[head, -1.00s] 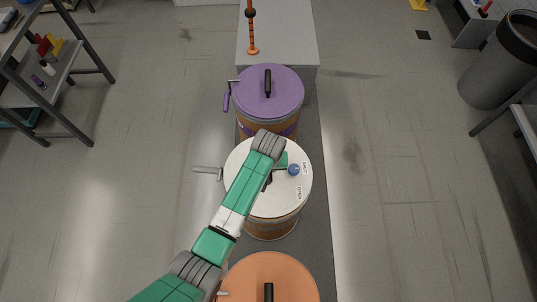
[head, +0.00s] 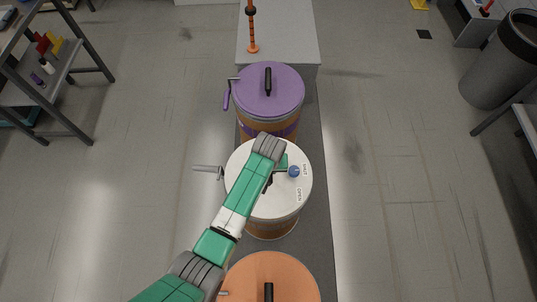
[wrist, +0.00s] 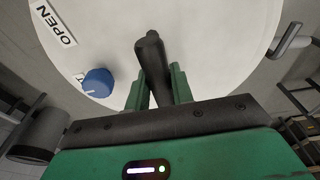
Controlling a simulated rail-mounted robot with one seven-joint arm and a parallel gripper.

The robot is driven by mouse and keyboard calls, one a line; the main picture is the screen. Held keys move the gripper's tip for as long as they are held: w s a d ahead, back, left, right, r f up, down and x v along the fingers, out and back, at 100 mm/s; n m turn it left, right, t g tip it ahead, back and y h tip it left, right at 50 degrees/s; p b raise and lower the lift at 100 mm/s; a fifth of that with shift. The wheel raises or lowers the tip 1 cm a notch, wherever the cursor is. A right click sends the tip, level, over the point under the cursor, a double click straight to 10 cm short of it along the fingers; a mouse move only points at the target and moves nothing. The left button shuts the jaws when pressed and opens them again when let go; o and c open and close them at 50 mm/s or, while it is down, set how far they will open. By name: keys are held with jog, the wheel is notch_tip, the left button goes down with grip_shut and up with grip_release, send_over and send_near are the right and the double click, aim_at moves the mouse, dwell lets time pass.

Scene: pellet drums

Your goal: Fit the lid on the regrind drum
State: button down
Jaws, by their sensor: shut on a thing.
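The white lid (head: 278,208) covers the top of the middle drum (head: 270,229); I cannot tell if it is fully seated. It carries a black handle (wrist: 150,48), a blue knob (head: 294,171) and labels reading OPEN and SHUT. The knob sits near the SHUT label. My gripper (wrist: 158,84) is shut on the black handle; my arm hides most of the handle in the head view. A grey lever (head: 207,168) sticks out at the drum's left side. It also shows in the wrist view (wrist: 290,42).
A purple-lidded drum (head: 285,90) stands just behind, with a purple-gripped lever. An orange-lidded drum (head: 245,275) stands in front. A grey bench (head: 290,30) with an orange post is at the back. Shelving is at left, a dark bin (head: 490,75) at right. Floor on both sides is clear.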

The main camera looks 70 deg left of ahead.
jog(key=shift+f, duration=0.4)
dwell(0.8)
jog(key=shift+f, duration=0.25)
jog(key=c, duration=0.7)
grip_release()
jog(key=shift+o, duration=0.2)
notch_tip(320, 180, up, 7)
jog(key=p, duration=0.7)
jog(key=shift+r, duration=0.15)
